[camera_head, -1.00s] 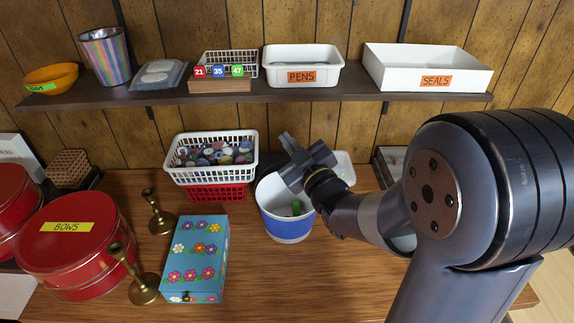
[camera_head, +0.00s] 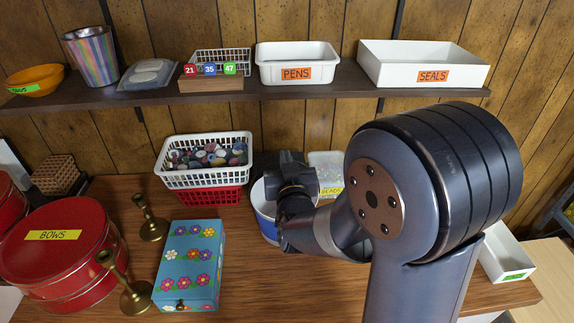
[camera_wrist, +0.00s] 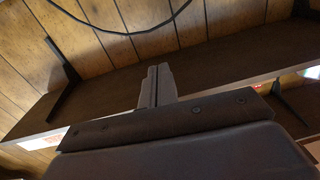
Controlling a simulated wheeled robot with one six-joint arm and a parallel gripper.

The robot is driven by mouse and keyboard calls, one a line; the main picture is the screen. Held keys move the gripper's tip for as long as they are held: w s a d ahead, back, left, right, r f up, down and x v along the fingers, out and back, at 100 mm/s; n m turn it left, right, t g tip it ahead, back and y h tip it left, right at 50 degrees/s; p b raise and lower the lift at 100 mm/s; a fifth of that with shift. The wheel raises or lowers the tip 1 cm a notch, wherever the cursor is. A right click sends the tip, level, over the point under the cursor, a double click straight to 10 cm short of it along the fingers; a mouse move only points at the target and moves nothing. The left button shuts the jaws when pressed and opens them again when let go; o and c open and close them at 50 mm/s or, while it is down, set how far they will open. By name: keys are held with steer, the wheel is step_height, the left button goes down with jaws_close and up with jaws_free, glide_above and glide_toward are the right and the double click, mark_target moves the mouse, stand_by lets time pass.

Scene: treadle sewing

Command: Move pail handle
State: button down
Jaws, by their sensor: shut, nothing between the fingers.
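The pail (camera_head: 266,225), white inside with a blue band, stands on the wooden table right of the baskets. My arm hides its right side and most of its opening. I cannot make out its handle. My gripper (camera_head: 291,158) points up and toward the wall, in line with the pail's far rim; I cannot tell whether it touches the pail. In the wrist view my gripper's fingers (camera_wrist: 157,85) are together with nothing between them, below the underside of the shelf (camera_wrist: 100,85).
A white basket (camera_head: 205,178) of buttons sits left of the pail, and a clear BEADS box (camera_head: 328,170) behind right. The flowered box (camera_head: 190,264), brass candlesticks (camera_head: 150,220) and red BOWS tin (camera_head: 58,265) crowd the left. The shelf (camera_head: 345,82) overhangs behind.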

steer(key=w+p, duration=0.1)
steer(key=w, duration=0.4)
steer(key=shift+w+a+r, duration=0.15)
steer(key=shift+s+f+p, duration=0.25)
steer(key=shift+s+f, duration=0.2)
steer(key=shift+f, duration=0.4)
steer(key=shift+s+f+p, duration=0.2)
steer(key=shift+s+f, duration=0.25)
steer(key=shift+f, duration=0.4)
steer(key=shift+f, duration=0.1)
steer(key=b, duration=0.2)
steer(key=s+b, duration=0.1)
steer(key=b, duration=0.1)
steer(key=shift+s+f+t+b, duration=0.25)
steer(key=shift+f+t+b, duration=0.05)
steer(key=shift+f+b, duration=0.1)
step_height(320, 180, up, 4)
steer(key=w+p, duration=0.2)
steer(key=s+f+b, duration=0.1)
steer(key=s+b, duration=0.2)
steer(key=s, duration=0.6)
steer(key=shift+s+d, duration=0.35)
steer(key=shift+s, duration=0.05)
